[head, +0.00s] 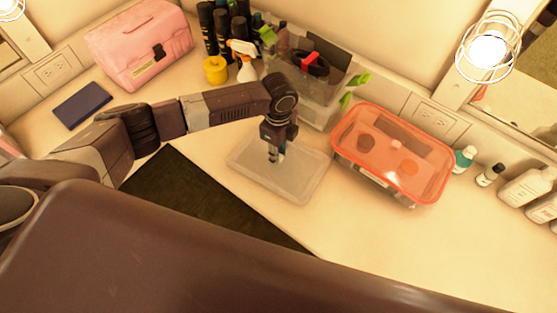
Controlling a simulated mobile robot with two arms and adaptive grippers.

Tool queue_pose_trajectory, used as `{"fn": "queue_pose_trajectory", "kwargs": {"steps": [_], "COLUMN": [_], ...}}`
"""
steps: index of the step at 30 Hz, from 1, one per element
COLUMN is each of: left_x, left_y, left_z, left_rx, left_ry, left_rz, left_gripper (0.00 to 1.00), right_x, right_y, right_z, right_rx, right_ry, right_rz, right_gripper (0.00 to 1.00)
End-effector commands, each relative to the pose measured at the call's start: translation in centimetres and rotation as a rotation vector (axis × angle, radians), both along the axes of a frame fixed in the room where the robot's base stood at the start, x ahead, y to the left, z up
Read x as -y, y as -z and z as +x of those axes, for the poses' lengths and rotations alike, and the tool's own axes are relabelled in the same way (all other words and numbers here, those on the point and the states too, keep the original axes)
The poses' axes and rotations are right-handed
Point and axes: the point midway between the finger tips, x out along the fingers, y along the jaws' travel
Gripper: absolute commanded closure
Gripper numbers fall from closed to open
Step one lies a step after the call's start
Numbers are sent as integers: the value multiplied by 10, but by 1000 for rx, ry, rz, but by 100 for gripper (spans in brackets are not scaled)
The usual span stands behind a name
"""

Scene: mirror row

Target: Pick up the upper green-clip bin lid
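A clear, frosted rectangular lid (303,184) lies flat on the counter near the middle of the head view. I cannot tell whether it is one lid or more stacked together. My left gripper (275,157) points down over the lid's left-centre part and hides a bit of it. Its fingertips are close to the lid, but whether they touch it, and whether they are open or shut, is unclear. Behind stands a clear bin (322,112) with green clips (354,88), holding dark and red items. My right gripper is not in view.
An orange-lidded bin (427,175) stands close right of the lid. Behind are a spray bottle (244,70), a yellow jar (215,70) and dark cans. A pink case (140,42) is back left; small bottles line the right. The front-right counter is clear.

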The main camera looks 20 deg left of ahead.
Motion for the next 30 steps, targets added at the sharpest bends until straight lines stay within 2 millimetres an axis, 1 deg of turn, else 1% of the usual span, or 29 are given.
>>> {"fn": "queue_pose_trajectory", "kwargs": {"steps": [1,5,6,14,19,23,26,30], "left_x": [0,0,0,0,0,0,0,0], "left_y": [0,0,0,-1,-8,-23,-40,-68], "left_z": [0,0,0,0,1,1,2,2], "left_rx": [0,0,0,1,2,3,5,7], "left_ry": [0,0,0,0,0,0,0,0], "left_rz": [0,0,0,0,0,-1,-2,-3], "left_gripper": [84,99,100,100,100,100,100,100], "right_x": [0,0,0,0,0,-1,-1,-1], "right_y": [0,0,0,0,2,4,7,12], "right_z": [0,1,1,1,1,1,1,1], "right_rx": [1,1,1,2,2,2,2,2], "right_ry": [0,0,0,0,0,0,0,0], "right_rz": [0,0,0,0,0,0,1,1], "right_gripper": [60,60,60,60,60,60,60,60]}}
